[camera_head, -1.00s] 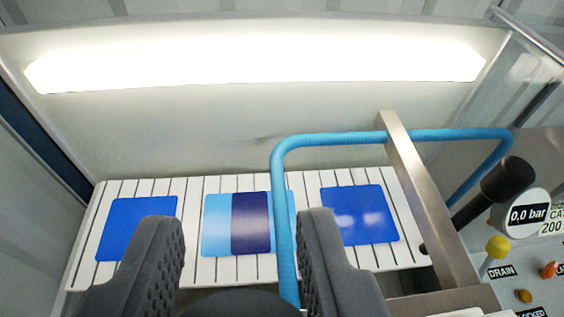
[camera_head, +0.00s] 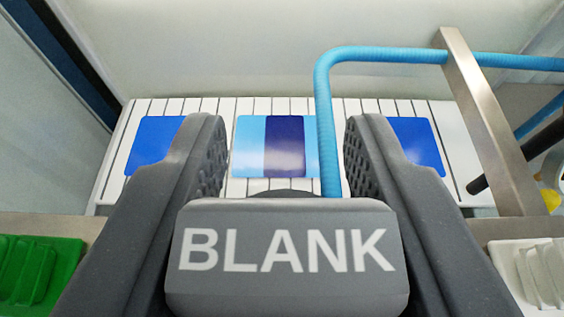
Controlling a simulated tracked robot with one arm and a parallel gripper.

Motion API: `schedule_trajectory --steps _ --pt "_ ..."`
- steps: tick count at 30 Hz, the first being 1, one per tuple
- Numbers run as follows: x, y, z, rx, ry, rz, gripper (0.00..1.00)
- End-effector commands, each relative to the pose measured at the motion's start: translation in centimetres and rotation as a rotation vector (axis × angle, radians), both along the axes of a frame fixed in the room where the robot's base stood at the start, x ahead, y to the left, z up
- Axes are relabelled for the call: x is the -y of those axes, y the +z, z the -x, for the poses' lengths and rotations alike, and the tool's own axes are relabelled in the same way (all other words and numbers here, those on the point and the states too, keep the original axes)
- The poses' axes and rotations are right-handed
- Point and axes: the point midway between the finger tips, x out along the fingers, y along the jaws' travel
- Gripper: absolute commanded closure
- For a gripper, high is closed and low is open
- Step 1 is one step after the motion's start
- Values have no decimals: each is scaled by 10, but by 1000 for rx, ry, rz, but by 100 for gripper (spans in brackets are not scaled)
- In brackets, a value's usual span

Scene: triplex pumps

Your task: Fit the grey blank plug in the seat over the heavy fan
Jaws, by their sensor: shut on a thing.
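The grey blank plug (camera_head: 285,258), lettered BLANK in white, fills the lower middle of the view. My gripper (camera_head: 287,150) has one dark grey finger on each side of the plug and is shut on it. The textured finger pads stand apart beyond the plug. A dark rounded part shows just behind the plug's top edge. The plug hides what lies under it. I cannot make out the heavy fan or the seat over it here.
A white slatted panel (camera_head: 205,105) with blue squares lies beyond. A blue hose (camera_head: 325,120) bends down behind the plug. A metal bar (camera_head: 489,125) slants at right. A green ribbed block (camera_head: 35,270) and a white ribbed block (camera_head: 535,272) stand at the lower corners.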

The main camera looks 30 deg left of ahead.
Motion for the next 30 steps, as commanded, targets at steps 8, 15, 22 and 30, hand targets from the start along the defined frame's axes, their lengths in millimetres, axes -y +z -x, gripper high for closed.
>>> schedule_trajectory --steps 8,15,22,30 --pt "1 -23 -1 2 -1 -1 92" --pt "1 -28 -1 2 -2 -2 92" --pt "2 -28 -1 3 -3 -1 92" --pt "2 -28 -2 3 -3 -1 92"
